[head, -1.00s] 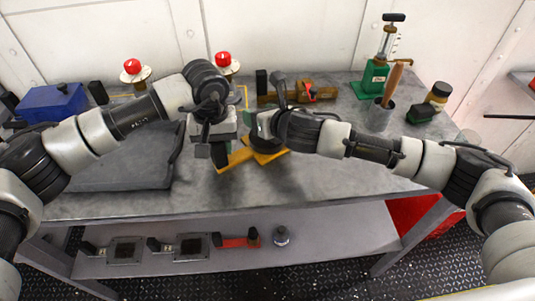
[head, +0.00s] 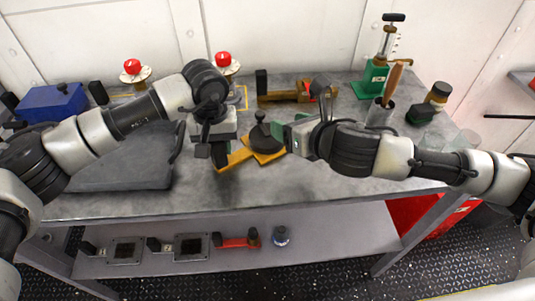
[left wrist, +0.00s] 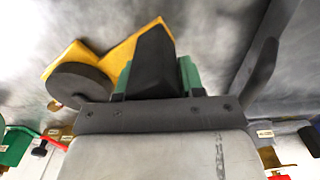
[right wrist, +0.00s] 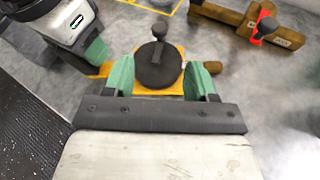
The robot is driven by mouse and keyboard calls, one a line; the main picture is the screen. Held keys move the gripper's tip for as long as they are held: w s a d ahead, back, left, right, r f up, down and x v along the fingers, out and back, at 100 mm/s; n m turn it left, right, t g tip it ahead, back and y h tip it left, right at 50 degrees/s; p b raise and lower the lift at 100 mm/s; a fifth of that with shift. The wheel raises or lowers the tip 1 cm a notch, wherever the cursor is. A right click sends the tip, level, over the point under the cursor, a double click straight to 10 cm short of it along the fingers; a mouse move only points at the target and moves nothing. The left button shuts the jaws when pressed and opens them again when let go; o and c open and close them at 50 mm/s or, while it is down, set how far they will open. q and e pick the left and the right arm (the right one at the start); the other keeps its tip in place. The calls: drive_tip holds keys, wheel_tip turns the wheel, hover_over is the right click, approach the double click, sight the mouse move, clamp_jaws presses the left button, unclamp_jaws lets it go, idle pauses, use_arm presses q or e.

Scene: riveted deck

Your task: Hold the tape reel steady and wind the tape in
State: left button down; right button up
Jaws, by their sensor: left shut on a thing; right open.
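The tape reel (head: 264,141) is a dark grey disc on a yellow frame (right wrist: 148,86), lying on the grey bench. A dark crank with a round knob (right wrist: 160,30) stands on the disc. My left gripper (head: 221,152) is shut on the reel's dark grip block (left wrist: 153,62), left of the disc; in the left wrist view the block sits between the green fingers. My right gripper (right wrist: 160,78) is open and empty, to the right of the reel. In the right wrist view its green fingers flank the near part of the disc, apart from the knob.
Behind the reel is a brown wooden piece (head: 285,95) with a red part. A dark tray (head: 125,165) lies left. A green hand pump (head: 374,80), a cup with a wooden-handled tool (head: 380,112) and a jar (head: 437,97) stand right. The front bench is clear.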

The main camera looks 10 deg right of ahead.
wheel_tip(320, 180, up, 5)
drive_tip(key=shift+f, duration=0.1)
idle(0.3)
use_arm(q)
drive_tip(key=c, duration=0.6)
unclamp_jaws()
